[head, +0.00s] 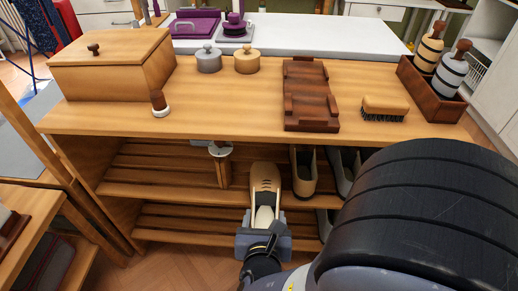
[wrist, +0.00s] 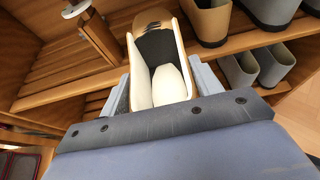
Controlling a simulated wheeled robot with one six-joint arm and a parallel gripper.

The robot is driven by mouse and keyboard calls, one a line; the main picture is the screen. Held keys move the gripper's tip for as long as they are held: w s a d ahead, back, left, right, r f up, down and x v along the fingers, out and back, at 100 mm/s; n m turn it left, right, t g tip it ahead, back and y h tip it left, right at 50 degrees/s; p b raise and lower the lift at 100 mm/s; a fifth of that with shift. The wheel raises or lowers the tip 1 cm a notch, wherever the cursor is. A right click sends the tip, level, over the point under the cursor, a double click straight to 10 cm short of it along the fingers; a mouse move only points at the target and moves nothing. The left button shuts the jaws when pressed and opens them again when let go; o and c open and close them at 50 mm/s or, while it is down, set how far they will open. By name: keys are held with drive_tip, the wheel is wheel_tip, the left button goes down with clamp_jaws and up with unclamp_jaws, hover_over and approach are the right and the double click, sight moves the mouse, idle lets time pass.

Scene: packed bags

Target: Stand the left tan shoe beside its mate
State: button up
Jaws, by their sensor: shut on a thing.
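The left tan shoe (head: 265,180) is in my gripper (head: 263,232), at the front of the shoe rack, toe pointing into it. In the wrist view the jaws (wrist: 160,88) are closed on both sides of the heel of this shoe (wrist: 153,22), and its dark and cream inside shows. Its tan mate (head: 303,172) stands on the upper shelf just to the right, also seen in the wrist view (wrist: 208,22), with a gap between them. I cannot tell whether the held shoe touches the shelf.
Grey shoes (head: 346,168) stand right of the mate, with more on the lower shelf (wrist: 238,70). A wooden upright and a white round piece (head: 220,149) are left of the held shoe. The upper shelf (head: 150,190) is bare farther left. The bench top (head: 225,110) overhangs the shelves.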

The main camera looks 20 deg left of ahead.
sight(267, 170)
drive_tip(key=w+a+b, duration=0.1)
drive_tip(key=w, duration=0.5)
drive_tip(key=w+a+b, duration=0.1)
drive_tip(key=w, duration=0.4)
drive_tip(key=w+a+b, duration=0.1)
drive_tip(key=w+a, duration=0.1)
drive_tip(key=w, duration=0.4)
drive_tip(key=shift+w+a, duration=0.1)
drive_tip(key=shift+w, duration=0.2)
drive_tip(key=shift+f+b, duration=1)
drive_tip(key=shift+f, duration=0.7)
drive_tip(key=shift+f, duration=0.2)
drive_tip(key=o, duration=1.3)
drive_tip(key=shift+s, duration=0.1)
drive_tip(key=shift+r, duration=0.15)
